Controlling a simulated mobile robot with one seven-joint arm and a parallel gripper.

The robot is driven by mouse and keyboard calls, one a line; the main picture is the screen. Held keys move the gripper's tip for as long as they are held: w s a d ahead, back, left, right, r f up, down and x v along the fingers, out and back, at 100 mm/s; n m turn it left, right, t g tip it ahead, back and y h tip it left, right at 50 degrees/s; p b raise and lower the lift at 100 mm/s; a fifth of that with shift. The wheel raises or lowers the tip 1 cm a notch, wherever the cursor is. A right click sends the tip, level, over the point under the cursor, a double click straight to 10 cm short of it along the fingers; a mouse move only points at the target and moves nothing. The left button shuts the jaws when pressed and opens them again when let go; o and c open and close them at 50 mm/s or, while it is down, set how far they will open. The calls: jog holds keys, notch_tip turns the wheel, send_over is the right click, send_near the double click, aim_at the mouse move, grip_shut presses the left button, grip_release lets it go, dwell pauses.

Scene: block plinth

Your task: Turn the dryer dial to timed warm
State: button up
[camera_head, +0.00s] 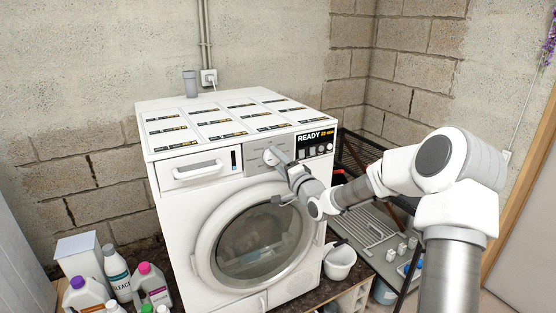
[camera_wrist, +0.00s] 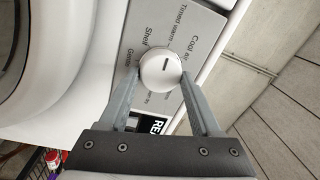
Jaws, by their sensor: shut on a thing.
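The dryer (camera_head: 178,225) is a white front-loader with a round door, standing against the wall. Its white round dial (camera_head: 268,157) is on the upper front panel, partly hidden by my gripper (camera_head: 278,161). In the wrist view the dial (camera_wrist: 153,78) sits between the two grey fingers of my gripper (camera_wrist: 160,74), which are shut on its sides. A short dark mark shows on the dial face, slightly above and right of its middle. Printed labels around it include "Timed warm" (camera_wrist: 168,22), "Cool air" (camera_wrist: 189,50), "Shelf" and "Gentle". I cannot tell which label the mark points at.
A dark display (camera_head: 316,138) reading "READY" is right of the dial. A white drawer handle (camera_head: 198,170) is to its left.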

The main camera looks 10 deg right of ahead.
jog(key=shift+m, duration=0.4)
jog(key=o, duration=1.4)
jog(key=v, duration=1.7)
jog(key=shift+s+b, duration=0.2)
jog(key=shift+b, duration=0.1)
jog(key=shift+d, duration=0.1)
